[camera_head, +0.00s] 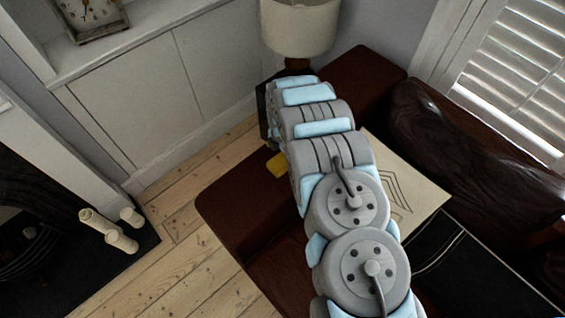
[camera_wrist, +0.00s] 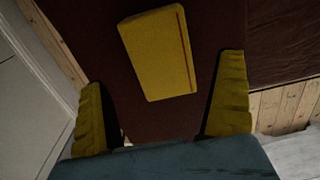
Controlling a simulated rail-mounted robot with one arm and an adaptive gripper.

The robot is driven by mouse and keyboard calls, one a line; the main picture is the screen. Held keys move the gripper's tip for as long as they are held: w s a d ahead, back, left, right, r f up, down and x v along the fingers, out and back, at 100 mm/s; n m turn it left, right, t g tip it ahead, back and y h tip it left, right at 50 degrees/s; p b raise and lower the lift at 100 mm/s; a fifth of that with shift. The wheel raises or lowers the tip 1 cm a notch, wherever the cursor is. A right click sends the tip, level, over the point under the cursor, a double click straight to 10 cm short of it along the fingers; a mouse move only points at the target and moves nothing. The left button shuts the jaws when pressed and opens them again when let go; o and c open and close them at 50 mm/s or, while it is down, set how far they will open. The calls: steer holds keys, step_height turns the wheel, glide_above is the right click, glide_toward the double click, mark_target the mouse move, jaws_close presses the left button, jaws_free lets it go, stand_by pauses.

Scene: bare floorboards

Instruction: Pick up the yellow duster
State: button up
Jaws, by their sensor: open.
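The yellow duster (camera_wrist: 157,52) is a flat yellow block with a thin reddish line along one long side. In the wrist view it lies on a dark red-brown surface, slightly tilted in the picture. My gripper (camera_wrist: 162,72) is open, with one yellow finger to the left of the duster and one to the right. The fingers are apart from it, and nothing is between them in their grip. In the head view a small yellow patch, which looks like the duster (camera_head: 276,165), shows on the red-brown sofa (camera_head: 235,205), partly hidden by my arm. My gripper is hidden there.
A table lamp (camera_head: 300,28) stands just behind the sofa arm. A beige cushion or board (camera_head: 420,195), a dark cushion (camera_head: 470,140) and a black item (camera_head: 480,270) lie on the sofa at right. Floorboards (camera_head: 185,215) are clear.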

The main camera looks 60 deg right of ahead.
mark_target(283, 160)
steer(key=f, duration=0.1)
steer(key=f+b, duration=0.1)
steer(key=f, duration=0.1)
steer(key=shift+s+d+f, duration=0.1)
steer(key=shift+s+f, duration=0.05)
steer(key=shift+s, duration=0.05)
steer(key=shift+f, duration=0.65)
steer(key=shift+r, duration=0.1)
steer(key=shift+c, duration=0.3)
steer(key=c, duration=1.1)
